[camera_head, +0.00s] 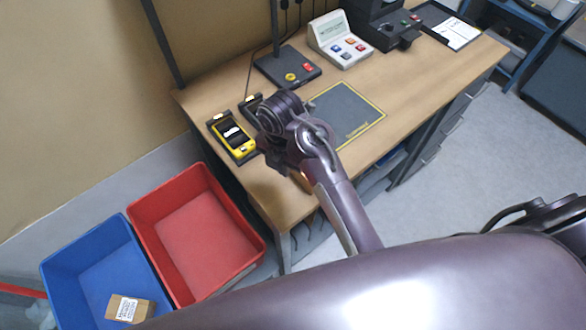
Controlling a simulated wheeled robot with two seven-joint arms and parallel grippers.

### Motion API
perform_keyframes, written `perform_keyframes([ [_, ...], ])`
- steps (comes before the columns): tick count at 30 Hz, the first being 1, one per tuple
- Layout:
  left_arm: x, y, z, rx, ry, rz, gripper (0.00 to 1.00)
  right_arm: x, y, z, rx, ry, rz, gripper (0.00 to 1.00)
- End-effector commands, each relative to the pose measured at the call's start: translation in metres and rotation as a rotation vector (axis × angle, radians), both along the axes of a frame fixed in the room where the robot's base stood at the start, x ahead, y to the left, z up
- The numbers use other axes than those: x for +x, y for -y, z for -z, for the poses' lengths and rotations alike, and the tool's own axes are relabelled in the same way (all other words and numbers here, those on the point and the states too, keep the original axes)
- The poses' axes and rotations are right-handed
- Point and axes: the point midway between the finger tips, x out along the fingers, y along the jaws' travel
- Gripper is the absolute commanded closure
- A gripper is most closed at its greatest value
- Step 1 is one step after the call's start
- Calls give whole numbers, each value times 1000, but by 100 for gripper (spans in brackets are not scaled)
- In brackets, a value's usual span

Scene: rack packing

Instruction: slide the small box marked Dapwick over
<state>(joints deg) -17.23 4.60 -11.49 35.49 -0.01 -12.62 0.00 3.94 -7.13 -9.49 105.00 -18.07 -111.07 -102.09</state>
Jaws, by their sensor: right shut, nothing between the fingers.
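A small brown cardboard box (128,308) with a white label lies in the blue bin (67,258), near its front edge. The label print is too small to read, so I cannot tell whether it says Dapwick. My right gripper (274,157) is over the left part of the wooden table, beside the yellow handheld device. It is shut and empty, well away from the box, up and to the right of it in the picture. Its fingertips are partly hidden by its own wrist. My left gripper is not in view.
A red bin (195,235), seemingly empty, stands between the blue bin and the table (415,90). On the table are a yellow handheld device (233,137) in a cradle, a dark mat (346,112), a scale-like display unit (340,40) and a clipboard (453,32).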

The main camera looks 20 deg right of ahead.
Motion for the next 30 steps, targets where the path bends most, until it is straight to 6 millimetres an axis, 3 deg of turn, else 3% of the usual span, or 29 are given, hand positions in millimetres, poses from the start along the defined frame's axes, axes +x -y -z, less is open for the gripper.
perform_keyframes([
  [10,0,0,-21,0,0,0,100,-1,1,73,-3,-4,1,100],
  [18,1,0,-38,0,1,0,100,22,27,72,0,0,3,100],
  [30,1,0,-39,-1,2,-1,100,25,31,73,1,1,3,100],
])
